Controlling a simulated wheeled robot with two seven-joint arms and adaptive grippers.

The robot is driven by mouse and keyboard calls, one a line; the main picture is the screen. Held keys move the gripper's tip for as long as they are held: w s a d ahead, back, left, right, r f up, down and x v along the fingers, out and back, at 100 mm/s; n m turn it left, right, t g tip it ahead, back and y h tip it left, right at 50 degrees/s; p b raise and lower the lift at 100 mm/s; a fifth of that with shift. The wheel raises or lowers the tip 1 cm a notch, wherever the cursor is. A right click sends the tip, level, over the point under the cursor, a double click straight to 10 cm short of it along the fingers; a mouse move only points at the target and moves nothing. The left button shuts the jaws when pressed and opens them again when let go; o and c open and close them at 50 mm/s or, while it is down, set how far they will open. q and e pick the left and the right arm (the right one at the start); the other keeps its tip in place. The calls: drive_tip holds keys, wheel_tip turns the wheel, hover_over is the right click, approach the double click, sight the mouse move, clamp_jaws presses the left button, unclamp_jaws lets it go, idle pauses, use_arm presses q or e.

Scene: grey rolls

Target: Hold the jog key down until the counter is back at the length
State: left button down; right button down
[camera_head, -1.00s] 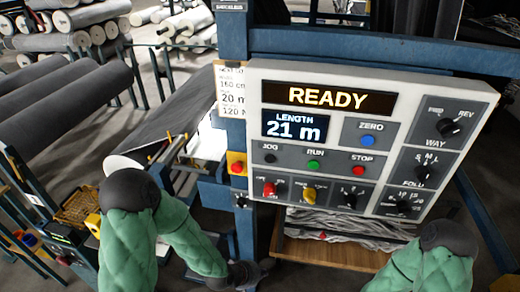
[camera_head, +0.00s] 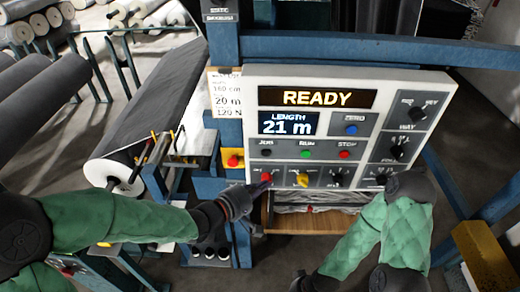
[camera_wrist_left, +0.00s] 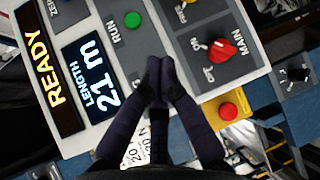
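The control panel (camera_head: 350,78) shows READY, and its length counter (camera_head: 289,124) reads 21 m; in the left wrist view the counter (camera_wrist_left: 92,78) also reads 21 m. The dark jog key (camera_head: 266,153) is at the left of the button row, beside the green run button (camera_head: 306,154). My left gripper (camera_head: 264,184) is in front of the panel's lower left, just below the jog key. In the left wrist view its fingers (camera_wrist_left: 159,66) are together with nothing between them, and the jog key is hidden there. My right arm is low; its end is too cut off to judge.
A red main switch (camera_wrist_left: 222,50) is close to my left fingers. A red button on a yellow plate (camera_head: 232,160) is left of the panel. A card (camera_head: 226,96) shows 20 m. A grey roll (camera_head: 160,95) lies at the left, and blue frame bars surround the panel.

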sight(266, 153)
use_arm(q)
drive_tip(key=shift+r, duration=0.35)
drive_tip(key=shift+w, duration=0.1)
drive_tip(key=shift+w+p, duration=0.5)
drive_tip(key=shift+w, duration=3.8)
drive_tip(key=shift+w+p, duration=0.3)
drive_tip(key=shift+p, duration=0.1)
drive_tip(key=shift+w, duration=0.15)
